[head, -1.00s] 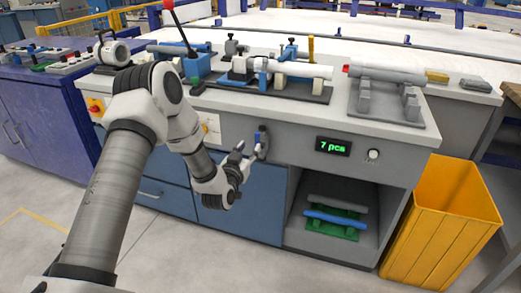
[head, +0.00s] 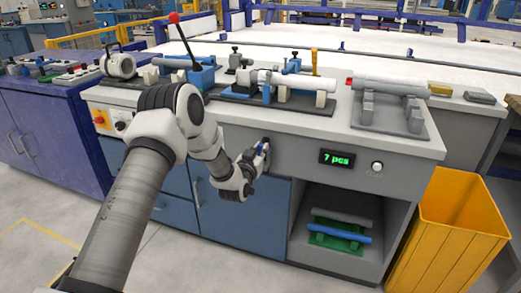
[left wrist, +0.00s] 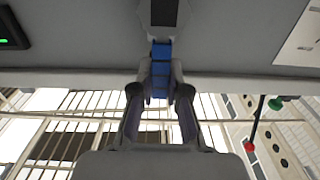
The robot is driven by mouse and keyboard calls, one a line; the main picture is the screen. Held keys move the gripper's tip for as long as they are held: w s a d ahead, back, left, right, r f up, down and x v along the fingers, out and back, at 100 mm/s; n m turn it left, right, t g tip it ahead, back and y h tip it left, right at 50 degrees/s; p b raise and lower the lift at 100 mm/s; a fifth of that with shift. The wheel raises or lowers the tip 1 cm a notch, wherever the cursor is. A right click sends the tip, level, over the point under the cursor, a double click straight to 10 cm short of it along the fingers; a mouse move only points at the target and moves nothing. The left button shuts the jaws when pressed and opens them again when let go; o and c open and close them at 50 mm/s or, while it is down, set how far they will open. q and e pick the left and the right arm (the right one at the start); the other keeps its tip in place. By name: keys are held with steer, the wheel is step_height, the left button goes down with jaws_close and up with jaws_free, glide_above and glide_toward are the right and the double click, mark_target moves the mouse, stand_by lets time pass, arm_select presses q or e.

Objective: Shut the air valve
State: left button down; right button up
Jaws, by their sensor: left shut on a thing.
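The air valve is a small fitting on the grey front panel of the bench, with a blue handle (head: 265,146). In the left wrist view the blue handle (left wrist: 161,52) hangs from a dark grey mount (left wrist: 164,14) and runs down between my fingers. My left gripper (head: 258,153) is at the panel, shut on the blue handle; its two fingers (left wrist: 160,88) flank the handle in the left wrist view. The fingers hide part of the handle in the head view. My right gripper is not in view.
A counter display (head: 337,158) reading "7 pcs" and a round white knob (head: 376,167) are right of the valve. An open shelf below holds a blue pipe (head: 337,232). A yellow bin (head: 456,235) stands at the right. Fixtures with pipes cover the benchtop.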

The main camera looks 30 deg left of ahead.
arm_select(q)
steer(key=shift+d+r+m, duration=0.1)
steer(key=shift+d+m, duration=0.05)
steer(key=shift+m, duration=0.15)
steer(key=shift+w+d+m+p, duration=0.1)
steer(key=shift+d+m+p, duration=0.05)
steer(key=shift+m+p, duration=0.2)
steer(key=w+d+f+m+p, duration=0.1)
steer(key=d+f+m+p, duration=0.4)
steer(key=m, duration=1.2)
steer(key=shift+w+d+f, duration=0.15)
steer(key=shift+d+f, duration=0.1)
steer(key=shift+f, duration=0.45)
steer(key=c, duration=1.1)
jaws_free()
steer(key=shift+f, duration=0.1)
steer(key=shift+c, duration=0.2)
